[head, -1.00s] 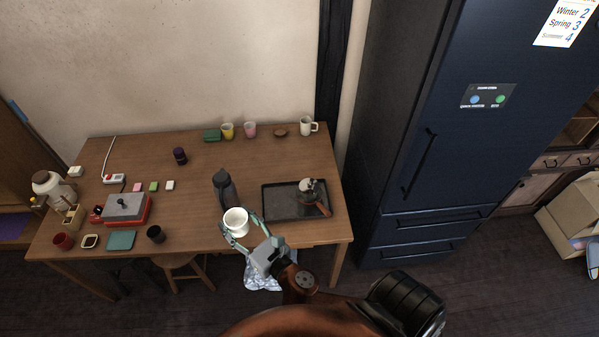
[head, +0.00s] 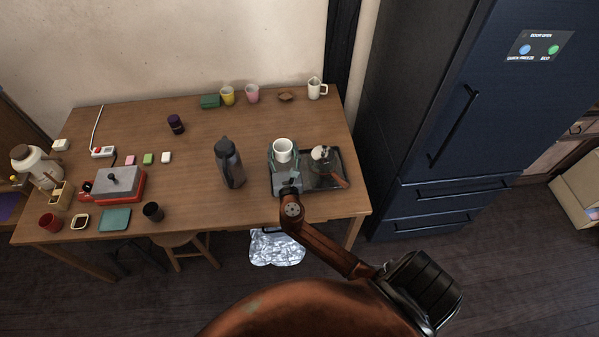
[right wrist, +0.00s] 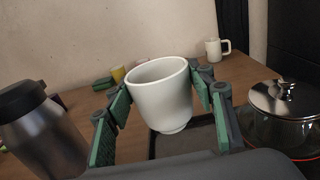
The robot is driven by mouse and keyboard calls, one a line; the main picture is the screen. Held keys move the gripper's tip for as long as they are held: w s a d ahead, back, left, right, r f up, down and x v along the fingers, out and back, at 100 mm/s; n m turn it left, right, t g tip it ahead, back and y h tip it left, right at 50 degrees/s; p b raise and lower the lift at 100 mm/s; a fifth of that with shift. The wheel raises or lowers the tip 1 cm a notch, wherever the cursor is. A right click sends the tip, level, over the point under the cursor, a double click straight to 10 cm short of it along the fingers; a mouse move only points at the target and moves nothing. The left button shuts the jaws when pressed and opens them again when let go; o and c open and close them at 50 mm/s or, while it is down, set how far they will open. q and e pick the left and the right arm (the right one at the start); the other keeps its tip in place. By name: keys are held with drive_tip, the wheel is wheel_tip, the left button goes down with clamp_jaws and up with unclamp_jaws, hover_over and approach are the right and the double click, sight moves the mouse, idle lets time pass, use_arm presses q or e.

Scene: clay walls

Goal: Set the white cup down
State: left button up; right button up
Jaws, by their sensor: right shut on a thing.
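The white cup (head: 283,148) is upright in my right gripper (head: 284,158), over the left part of the dark tray (head: 310,189) in the head view. In the right wrist view the cup (right wrist: 162,97) sits between the two green-padded fingers of the right gripper (right wrist: 160,108), which are shut on it. Its base seems to be above the tray (right wrist: 182,139), but I cannot tell the exact gap. My left gripper is not in view.
A glass pot with a metal lid (right wrist: 283,112) stands on the tray's right side. A dark bottle (head: 229,163) stands left of the tray. A white mug (head: 316,88), pink cup (head: 252,93) and yellow cup (head: 227,95) line the back. The table's middle (head: 205,130) is clear.

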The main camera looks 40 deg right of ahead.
sight(283, 158)
wheel_tip(283, 158, down, 4)
drive_tip(key=shift+w+f+b, duration=0.1)
drive_tip(key=shift+f+b, duration=0.15)
drive_tip(key=shift+b, duration=0.45)
drive_tip(key=shift+f, duration=0.25)
wheel_tip(283, 158, down, 4)
drive_tip(key=shift+r+b, duration=0.1)
drive_tip(key=shift+b, duration=0.85)
drive_tip(key=shift+f, duration=0.4)
drive_tip(key=shift+r, duration=0.1)
drive_tip(key=shift+f, duration=0.25)
drive_tip(key=o, duration=1.2)
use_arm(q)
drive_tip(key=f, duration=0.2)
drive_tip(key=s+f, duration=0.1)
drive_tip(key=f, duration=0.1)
use_arm(e)
drive_tip(key=shift+o, duration=0.2)
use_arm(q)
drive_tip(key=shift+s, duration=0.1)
